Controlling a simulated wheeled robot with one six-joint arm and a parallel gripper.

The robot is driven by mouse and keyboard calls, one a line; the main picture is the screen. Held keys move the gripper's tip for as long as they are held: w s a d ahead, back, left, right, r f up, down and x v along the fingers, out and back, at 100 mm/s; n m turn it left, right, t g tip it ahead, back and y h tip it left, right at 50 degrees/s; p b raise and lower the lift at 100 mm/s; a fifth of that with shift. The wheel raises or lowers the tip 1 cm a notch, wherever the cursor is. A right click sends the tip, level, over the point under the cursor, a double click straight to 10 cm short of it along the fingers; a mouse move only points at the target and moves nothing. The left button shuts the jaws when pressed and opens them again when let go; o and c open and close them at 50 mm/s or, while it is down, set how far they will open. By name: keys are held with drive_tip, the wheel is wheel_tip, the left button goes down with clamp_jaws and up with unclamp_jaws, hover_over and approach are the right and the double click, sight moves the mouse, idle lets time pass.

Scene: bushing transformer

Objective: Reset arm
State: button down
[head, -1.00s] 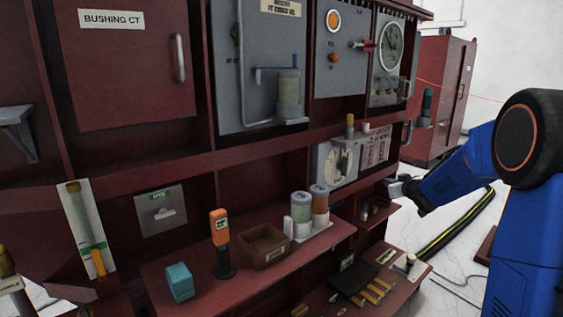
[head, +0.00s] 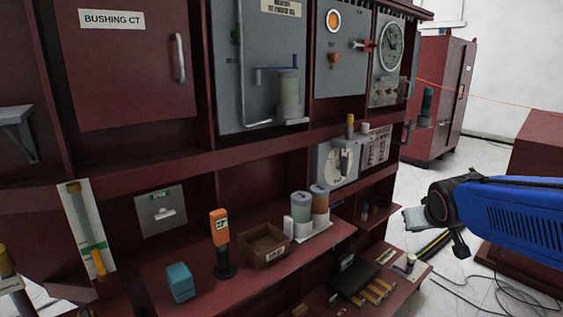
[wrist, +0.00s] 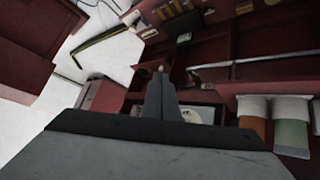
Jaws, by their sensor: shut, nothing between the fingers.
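My gripper shows at the bottom centre of the wrist view (wrist: 161,82), its dark fingers together with nothing between them. The fingertips are too small to make out in the head view.
The cabinet shelf holds a teal box (head: 180,282), an orange handheld device (head: 220,240), a brown bin (head: 264,245) and cylinders (head: 301,215). A lower shelf bears a dark tray (head: 347,281). Another red cabinet (head: 440,95) stands behind. Cables lie on the white floor.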

drive_tip(key=s+a+f+g+y, duration=0.1)
drive_tip(key=s+a+f+g, duration=0.1)
drive_tip(key=s, duration=1)
drive_tip(key=s+a+f+g+y, duration=0.1)
drive_tip(key=s+a+f, duration=0.3)
drive_tip(key=s, duration=0.7)
drive_tip(key=shift+s+a+f+g, duration=0.4)
drive_tip(key=shift+a+g, duration=0.1)
drive_tip(key=shift+a, duration=0.1)
